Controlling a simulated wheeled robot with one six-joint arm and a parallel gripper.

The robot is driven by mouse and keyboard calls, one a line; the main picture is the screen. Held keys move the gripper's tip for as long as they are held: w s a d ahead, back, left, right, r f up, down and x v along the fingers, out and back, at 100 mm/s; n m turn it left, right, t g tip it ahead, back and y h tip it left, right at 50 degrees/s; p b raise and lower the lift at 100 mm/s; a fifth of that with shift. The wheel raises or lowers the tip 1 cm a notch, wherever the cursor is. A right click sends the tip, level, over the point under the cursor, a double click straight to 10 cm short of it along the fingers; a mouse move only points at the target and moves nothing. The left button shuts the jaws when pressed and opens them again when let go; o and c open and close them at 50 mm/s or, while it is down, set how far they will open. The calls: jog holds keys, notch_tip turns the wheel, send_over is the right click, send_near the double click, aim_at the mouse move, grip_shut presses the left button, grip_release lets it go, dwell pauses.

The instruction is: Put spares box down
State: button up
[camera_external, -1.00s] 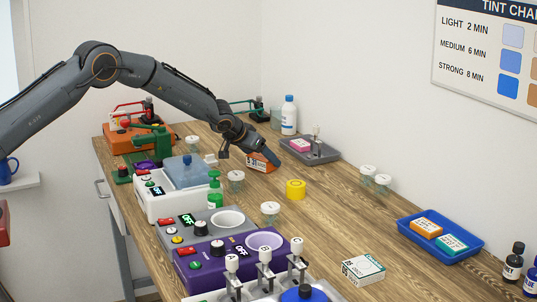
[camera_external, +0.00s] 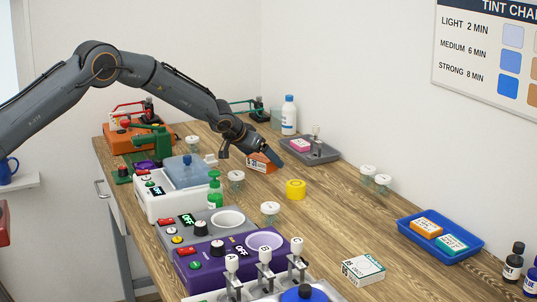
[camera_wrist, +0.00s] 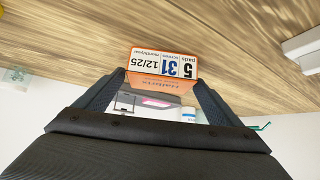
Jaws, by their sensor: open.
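The spares box, taken to be the orange and white box (camera_external: 261,163) by my gripper, rests on the wooden bench at its back part. In the wrist view the box (camera_wrist: 160,62) shows large, its white label with "5", "31" and "12/25" upside down. My gripper (camera_external: 254,152) is just over the box. In the wrist view its fingers (camera_wrist: 160,79) are spread, one on each side of the box. Whether either finger still touches the box cannot be told. Part of the box is hidden by a finger in the external view.
A grey tray (camera_external: 327,156) stands behind right of the box. Lidded jars (camera_external: 236,187) and a yellow roll (camera_external: 295,195) are in front. The white bath unit (camera_external: 168,208) is to the left. A blue tray (camera_external: 407,228) stands at the right. The bench right of the yellow roll is clear.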

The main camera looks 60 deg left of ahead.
jog(key=b+v, duration=0.3)
jog(key=v, duration=0.9)
